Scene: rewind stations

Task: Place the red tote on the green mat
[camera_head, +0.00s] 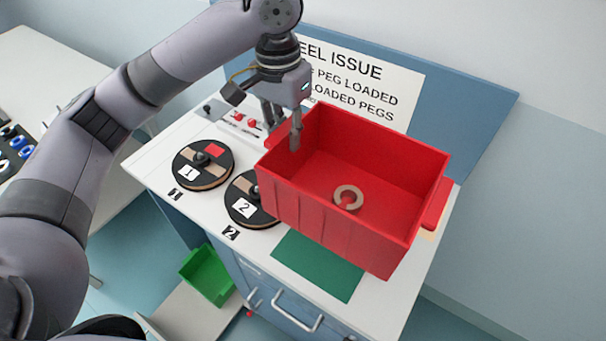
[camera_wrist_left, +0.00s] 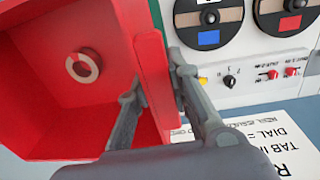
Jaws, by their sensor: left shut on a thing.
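The red tote (camera_head: 330,208) is an open box with a tan ring (camera_head: 348,198) lying inside on its floor. My left gripper (camera_head: 287,130) is shut on the tote's left end in the head view. In the left wrist view the fingers (camera_wrist_left: 160,95) straddle the tote's red rim or handle (camera_wrist_left: 153,80). The tote appears raised over the white counter, slightly tilted. The green mat (camera_head: 318,266) lies on the counter near the front edge; the tote hides its upper right part in the head view. My right gripper is not in view.
Two reels numbered 1 (camera_head: 203,165) and 2 (camera_head: 245,212) sit left of the tote. A panel with red knobs (camera_head: 245,122) and a blue sign board (camera_head: 465,110) stand behind. A green bin (camera_head: 207,276) is low at the front left. Another table (camera_head: 45,80) is at far left.

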